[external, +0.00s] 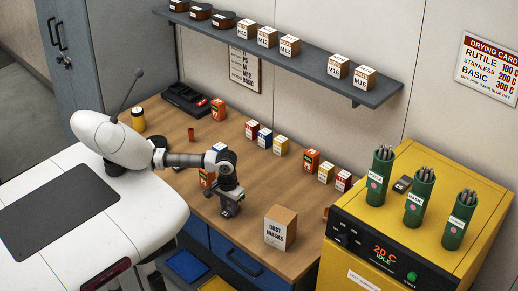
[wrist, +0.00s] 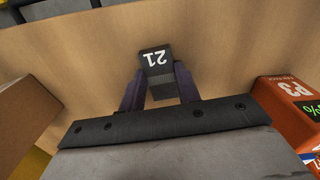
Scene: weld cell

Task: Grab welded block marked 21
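The dark grey block marked 21 (wrist: 158,87) shows in the wrist view, with its white label upside down in the picture. My gripper (wrist: 159,80) has one dark finger on each side of the block, with very little gap visible. Whether both fingers press on it cannot be told. In the external view my gripper (external: 230,205) points down low over the front part of the workbench, left of the dust masks box. The block is hard to tell apart from the fingers there.
The dust masks box (external: 280,228) stands close on the right of my gripper. An orange P3 box (wrist: 285,108) stands close by in the wrist view. Several small boxes line the workbench (external: 180,133) farther back. A yellow oven (external: 432,222) stands at the right.

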